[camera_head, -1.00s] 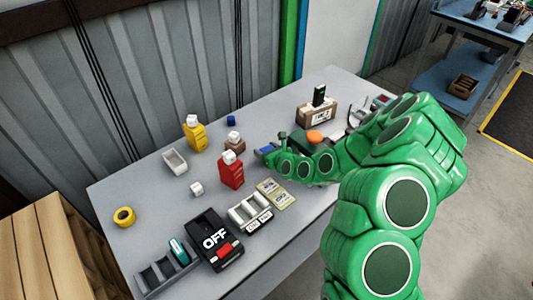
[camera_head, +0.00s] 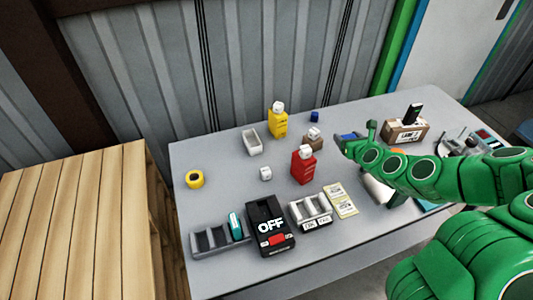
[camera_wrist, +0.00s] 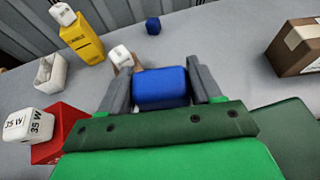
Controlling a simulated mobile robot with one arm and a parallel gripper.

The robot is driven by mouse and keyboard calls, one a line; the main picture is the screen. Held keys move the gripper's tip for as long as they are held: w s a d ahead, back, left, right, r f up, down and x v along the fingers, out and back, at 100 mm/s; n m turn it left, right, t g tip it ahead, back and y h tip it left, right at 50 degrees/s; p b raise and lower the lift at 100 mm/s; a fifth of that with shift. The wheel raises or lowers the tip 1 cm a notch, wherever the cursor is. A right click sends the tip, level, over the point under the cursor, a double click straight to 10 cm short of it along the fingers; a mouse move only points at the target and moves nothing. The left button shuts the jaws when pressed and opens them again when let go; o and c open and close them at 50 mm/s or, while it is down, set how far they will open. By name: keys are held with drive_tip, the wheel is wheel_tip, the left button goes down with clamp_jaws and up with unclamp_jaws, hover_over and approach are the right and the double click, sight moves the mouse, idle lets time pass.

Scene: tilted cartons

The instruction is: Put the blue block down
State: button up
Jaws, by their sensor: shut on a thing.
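My gripper (camera_wrist: 160,90) is shut on a blue block (camera_wrist: 160,84), which sits between its two grey fingers in the wrist view. I cannot tell whether the block touches the table.
A carton (camera_head: 405,134) with a dark item on top stands right. An OFF device (camera_head: 268,225) is near the front edge. Bare table surrounds the yellow roll (camera_head: 195,179).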

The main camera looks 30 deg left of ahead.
drive_tip(key=shift+r, duration=0.15)
wheel_tip(320, 180, up, 5)
drive_tip(key=shift+f, duration=0.15)
drive_tip(key=s+a+n+g+y, duration=0.15)
drive_tip(key=s+a, duration=0.25)
drive_tip(key=a, duration=0.7)
drive_tip(key=s+a+n+g+y, duration=0.15)
drive_tip(key=s+a, duration=0.25)
drive_tip(key=a, duration=0.7)
drive_tip(key=n+g+y, duration=0.2)
drive_tip(key=n+g, duration=0.1)
hover_over(222, 170)
wheel_tip(222, 170, down, 5)
drive_tip(key=shift+a+f, duration=0.1)
drive_tip(key=shift+f, duration=4.75)
drive_tip(key=o, duration=1.1)
drive_tip(key=shift+f, duration=0.1)
drive_tip(key=shift+t, duration=0.3)
